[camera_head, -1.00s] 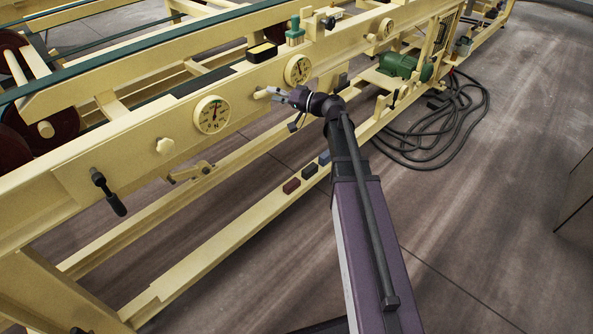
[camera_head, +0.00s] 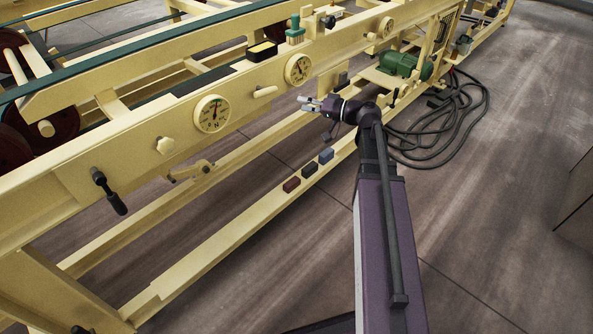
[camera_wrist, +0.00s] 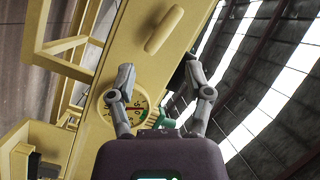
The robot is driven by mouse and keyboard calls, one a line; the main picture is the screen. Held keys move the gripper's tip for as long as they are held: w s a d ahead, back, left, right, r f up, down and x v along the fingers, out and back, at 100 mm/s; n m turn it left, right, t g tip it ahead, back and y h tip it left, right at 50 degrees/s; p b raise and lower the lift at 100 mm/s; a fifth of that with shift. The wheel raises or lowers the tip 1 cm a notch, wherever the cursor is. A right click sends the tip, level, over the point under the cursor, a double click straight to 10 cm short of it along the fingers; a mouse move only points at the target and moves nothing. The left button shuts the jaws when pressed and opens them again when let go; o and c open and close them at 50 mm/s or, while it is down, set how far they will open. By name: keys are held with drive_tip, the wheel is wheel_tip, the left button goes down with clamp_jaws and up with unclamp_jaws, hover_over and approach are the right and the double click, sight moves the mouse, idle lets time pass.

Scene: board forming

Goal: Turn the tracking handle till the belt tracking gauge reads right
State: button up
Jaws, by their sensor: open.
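A cream bar handle (camera_head: 265,91) sticks out of the cream frame between two round dial gauges, the left gauge (camera_head: 212,113) and the right gauge (camera_head: 298,69). The handle also shows at the top of the wrist view (camera_wrist: 164,31). I cannot tell which gauge is the tracking one, and the needle readings are too small to be sure of. My gripper (camera_head: 304,103) is open and empty, to the right of the handle and apart from it.
Small blocks (camera_head: 309,169) lie on the lower rail. A green motor (camera_head: 403,64) and coiled cable (camera_head: 450,140) are at right. Floor in front is clear.

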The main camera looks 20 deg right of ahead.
drive_tip(key=s+a+f+n+g+h+p, duration=0.1)
drive_tip(key=s+a+f+g+h+p, duration=0.4)
drive_tip(key=s+a+f+g, duration=0.4)
drive_tip(key=s+d+r+g+h+p, duration=0.1)
drive_tip(key=s+h+p, duration=0.3)
drive_tip(key=s+h, duration=0.4)
drive_tip(key=shift+s+h+p, duration=0.35)
drive_tip(key=shift+s+h, duration=0.05)
drive_tip(key=shift+s, duration=0.25)
idle(0.5)
drive_tip(key=shift+r, duration=0.1)
drive_tip(key=shift+c, duration=0.6)
